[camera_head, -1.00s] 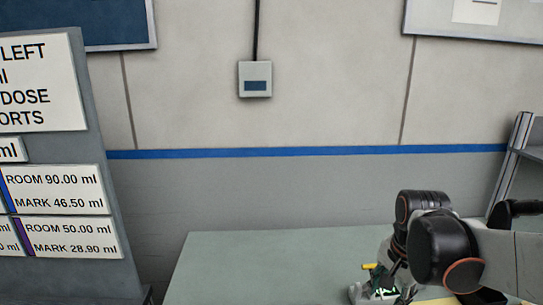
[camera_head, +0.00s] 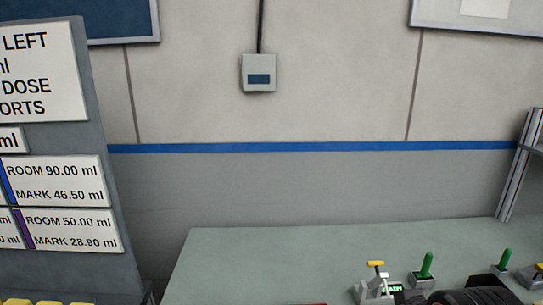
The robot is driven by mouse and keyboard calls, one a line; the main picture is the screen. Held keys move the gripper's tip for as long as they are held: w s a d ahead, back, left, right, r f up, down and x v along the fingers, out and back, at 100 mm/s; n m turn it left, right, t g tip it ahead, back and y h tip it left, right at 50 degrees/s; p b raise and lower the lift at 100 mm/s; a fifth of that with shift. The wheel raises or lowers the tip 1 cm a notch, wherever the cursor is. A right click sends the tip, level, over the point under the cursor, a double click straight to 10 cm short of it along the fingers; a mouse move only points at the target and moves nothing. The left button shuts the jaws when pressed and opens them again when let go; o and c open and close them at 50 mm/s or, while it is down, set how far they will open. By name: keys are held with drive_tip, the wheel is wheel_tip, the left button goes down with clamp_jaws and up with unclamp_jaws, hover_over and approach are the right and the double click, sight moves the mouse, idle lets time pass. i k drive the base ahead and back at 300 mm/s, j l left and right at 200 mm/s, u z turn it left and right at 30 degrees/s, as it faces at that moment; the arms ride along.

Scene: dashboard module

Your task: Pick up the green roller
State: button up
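Two upright green pieces show at the lower right of the head view. One green piece (camera_head: 427,265) stands on a small grey base, and another green piece (camera_head: 504,259) stands farther right, its lower part partly hidden. I cannot tell whether either is the green roller. Black rounded parts of my arm (camera_head: 480,296) show at the bottom edge, in front of the table. My gripper's fingertips cannot be made out, and whatever lies below the bottom edge is hidden.
A small device with a yellow top (camera_head: 375,264) and a lit green display stands left of the green pieces. The grey-green table (camera_head: 270,260) is bare at its left and back. A sign board (camera_head: 70,250) stands at the left, with yellow items below it.

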sight(424, 275)
drive_tip(key=z, duration=0.8)
drive_tip(key=i+l+z, duration=0.1)
drive_tip(key=l+z, duration=0.15)
drive_tip(key=z, duration=0.15)
drive_tip(key=i+l+z, duration=0.1)
drive_tip(key=z, duration=0.3)
drive_tip(key=l, duration=0.1)
